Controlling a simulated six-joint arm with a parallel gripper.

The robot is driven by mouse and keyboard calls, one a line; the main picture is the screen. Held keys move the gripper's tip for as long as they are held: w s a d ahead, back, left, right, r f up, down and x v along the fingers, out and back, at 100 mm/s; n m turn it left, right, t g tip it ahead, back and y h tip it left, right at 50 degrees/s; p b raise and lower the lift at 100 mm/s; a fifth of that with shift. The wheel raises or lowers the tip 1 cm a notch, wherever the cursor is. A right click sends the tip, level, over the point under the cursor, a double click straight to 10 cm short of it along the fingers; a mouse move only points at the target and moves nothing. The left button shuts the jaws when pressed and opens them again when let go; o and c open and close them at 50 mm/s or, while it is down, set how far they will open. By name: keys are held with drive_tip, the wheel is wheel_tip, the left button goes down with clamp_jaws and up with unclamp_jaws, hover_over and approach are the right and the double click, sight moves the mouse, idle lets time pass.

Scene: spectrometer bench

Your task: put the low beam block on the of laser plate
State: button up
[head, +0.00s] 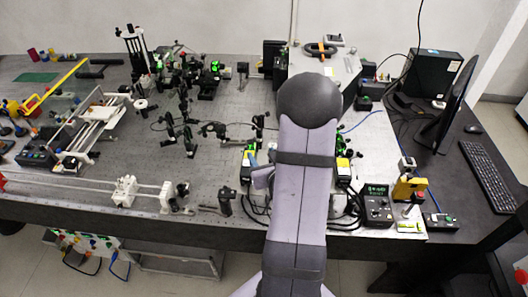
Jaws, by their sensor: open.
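My arm reaches up across the middle of the bench in the head view, and my gripper is hidden behind its links. I cannot pick out the low beam block for certain; small black parts are scattered over the bench and some are covered by my arm. A pale plate (382,141) lies to the right of my arm, partly covered by it. I cannot tell whether it is the laser plate. I see nothing held.
The perforated optical table (222,103) carries several black optic mounts (189,145) left of my arm. A large grey housing (330,63) stands behind it. A controller (377,208), monitor (457,103) and keyboard (487,176) are at right. A rail (85,187) runs along the front left.

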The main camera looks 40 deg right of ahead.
drive_tip(key=shift+s+a+r+p, duration=0.2)
drive_tip(key=shift+s+r+p, duration=0.25)
drive_tip(key=shift+p, duration=0.45)
drive_tip(key=shift+s+f, duration=0.1)
drive_tip(key=shift+f, duration=0.05)
